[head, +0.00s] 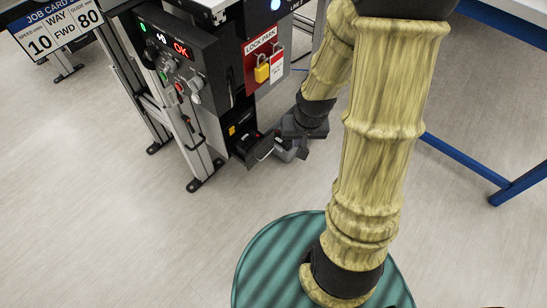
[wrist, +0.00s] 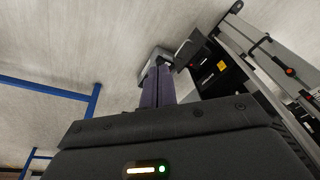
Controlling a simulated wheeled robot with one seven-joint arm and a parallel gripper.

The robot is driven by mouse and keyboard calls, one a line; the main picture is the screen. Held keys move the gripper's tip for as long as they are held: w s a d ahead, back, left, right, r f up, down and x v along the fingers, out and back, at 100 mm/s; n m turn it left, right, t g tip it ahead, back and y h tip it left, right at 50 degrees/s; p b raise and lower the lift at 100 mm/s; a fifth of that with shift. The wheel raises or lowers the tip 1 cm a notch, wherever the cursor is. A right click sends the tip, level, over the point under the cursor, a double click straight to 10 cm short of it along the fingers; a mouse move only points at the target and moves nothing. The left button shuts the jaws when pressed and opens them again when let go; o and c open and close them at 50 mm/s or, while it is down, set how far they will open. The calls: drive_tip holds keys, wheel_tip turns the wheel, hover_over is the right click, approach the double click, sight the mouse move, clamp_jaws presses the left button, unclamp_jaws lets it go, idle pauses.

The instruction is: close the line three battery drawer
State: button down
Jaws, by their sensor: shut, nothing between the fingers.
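The battery drawer (head: 256,147) is a dark tray standing out, open, from the foot of the line's control cabinet (head: 215,85). It also shows in the wrist view (wrist: 192,48), above and right of my fingers. A grey block (wrist: 153,62) lies just past my fingertips there; I cannot tell whether it belongs to the drawer. My gripper (wrist: 158,72) is shut and empty, its two dark fingers side by side. In the head view my gripper (head: 286,143) is low, right of the drawer's outer end. I cannot tell whether it touches the drawer.
The cabinet carries knobs and a red OK display (head: 181,49). A red lock park board (head: 264,60) with a yellow padlock hangs above the drawer. Aluminium legs (head: 196,160) stand left of it. A blue frame (head: 470,160) is at the right. The floor in front is clear.

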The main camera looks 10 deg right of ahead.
drive_tip(key=w+d+f+m+t+y+b, duration=0.1)
drive_tip(key=w+f+m+t+y+b, duration=0.1)
drive_tip(key=f, duration=0.9)
drive_tip(key=w+d+f+m+t+y+b, duration=0.1)
drive_tip(key=w+f+m, duration=0.4)
drive_tip(key=f, duration=0.6)
drive_tip(key=shift+w+d+m+t+y+b, duration=0.15)
drive_tip(key=shift+d+m+t+y+b, duration=0.35)
drive_tip(key=shift+m+b, duration=0.55)
drive_tip(key=shift+a+f, duration=0.1)
drive_tip(key=shift+a, duration=0.05)
drive_tip(key=w+a+r+b+x, duration=0.1)
drive_tip(key=b+x, duration=0.7)
drive_tip(key=x, duration=0.5)
drive_tip(key=shift+w+r, duration=0.4)
drive_tip(key=shift+a, duration=0.1)
